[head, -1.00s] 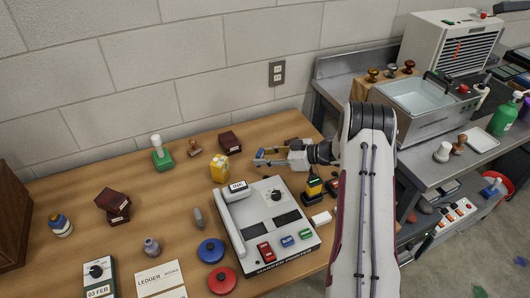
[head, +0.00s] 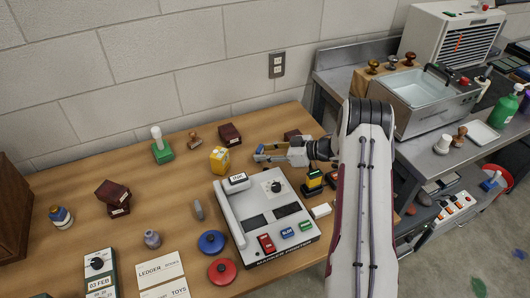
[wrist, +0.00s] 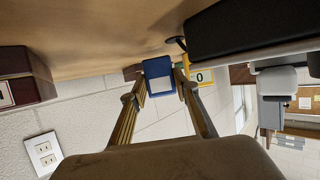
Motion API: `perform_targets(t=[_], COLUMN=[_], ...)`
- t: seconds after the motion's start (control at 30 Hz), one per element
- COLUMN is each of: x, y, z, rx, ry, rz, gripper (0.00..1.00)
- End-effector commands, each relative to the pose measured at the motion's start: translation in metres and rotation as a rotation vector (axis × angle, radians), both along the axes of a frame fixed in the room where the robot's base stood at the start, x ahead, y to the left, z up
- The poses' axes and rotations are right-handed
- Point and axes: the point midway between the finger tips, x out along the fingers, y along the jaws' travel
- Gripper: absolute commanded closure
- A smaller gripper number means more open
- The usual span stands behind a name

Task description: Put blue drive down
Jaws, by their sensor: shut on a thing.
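The blue drive (wrist: 158,70), a small blue block with a pale label, is between the two fingertips of my gripper (wrist: 159,84) in the wrist view. My gripper is shut on it. In the head view my gripper (head: 260,153) is over the back right part of the wooden table (head: 110,240), right of a yellow box (head: 219,159). Only a little blue shows there between the fingers. The drive looks close to the table top, but I cannot tell whether it touches.
A grey console (head: 245,243) with coloured keys stands in front of my gripper. A dark red box (head: 230,135) is behind left, another (head: 292,135) behind right. A yellow-black stamp (head: 313,180) is near my arm. Blue (head: 211,243) and red (head: 222,271) round lids lie front left.

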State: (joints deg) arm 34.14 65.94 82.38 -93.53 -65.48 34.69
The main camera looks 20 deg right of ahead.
Motion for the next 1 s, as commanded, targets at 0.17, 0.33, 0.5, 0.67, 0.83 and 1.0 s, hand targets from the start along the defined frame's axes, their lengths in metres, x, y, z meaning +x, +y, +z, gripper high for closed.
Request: perform_targets(t=[0.17,0.33,0.5,0.67,0.83,1.0], x=[0.0,0.0,0.0,0.0,0.0,0.0], y=[0.0,0.0,0.0,0.0,0.0,0.0], z=[-0.002,-0.004,-0.007,-0.008,-0.01,-0.011], rx=[0.0,0.0,0.0,0.0,0.0,0.0], ry=[0.0,0.0,0.0,0.0,-0.001,-0.002], rz=[0.0,0.0,0.0,0.0,0.0,-0.001], gripper=[0.92,0.92,0.92,0.92,0.92,0.51])
